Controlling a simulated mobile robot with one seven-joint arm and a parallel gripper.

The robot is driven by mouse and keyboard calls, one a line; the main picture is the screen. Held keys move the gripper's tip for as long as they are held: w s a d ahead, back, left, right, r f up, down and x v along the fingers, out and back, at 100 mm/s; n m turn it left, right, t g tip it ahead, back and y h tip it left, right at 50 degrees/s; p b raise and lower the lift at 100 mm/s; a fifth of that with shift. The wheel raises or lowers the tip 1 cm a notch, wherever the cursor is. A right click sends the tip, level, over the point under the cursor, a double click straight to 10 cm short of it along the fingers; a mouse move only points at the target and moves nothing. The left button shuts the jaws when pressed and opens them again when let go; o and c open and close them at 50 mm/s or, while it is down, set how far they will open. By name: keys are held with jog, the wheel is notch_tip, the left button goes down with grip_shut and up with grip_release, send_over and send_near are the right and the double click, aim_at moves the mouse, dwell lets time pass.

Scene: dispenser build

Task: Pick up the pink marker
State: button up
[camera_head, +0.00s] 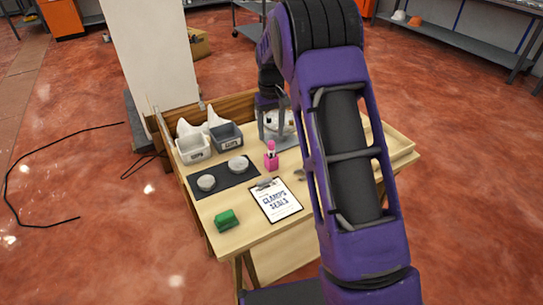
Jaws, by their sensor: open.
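The pink marker (271,147) stands upright in a small pink holder (271,163) near the middle of the wooden table. Another thin, pale item seems to stand beside it, too small to make out. My gripper (275,142) is open above the table, fingers pointing down, just behind the marker in the picture. I cannot tell whether a finger touches anything. A round white item (281,120) behind the gripper is partly hidden by it. My purple arm hides the right part of the table.
A clipboard (275,201) lies in front of the holder, and a green block (227,220) sits at front left. A white bin (193,149) and a grey bin (227,136) stand at the back left.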

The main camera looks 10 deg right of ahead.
aim_at(271, 143)
notch_tip(271, 143, down, 8)
jog(key=shift+w+r+b, duration=0.15)
jog(key=shift+b, duration=0.25)
grip_shut()
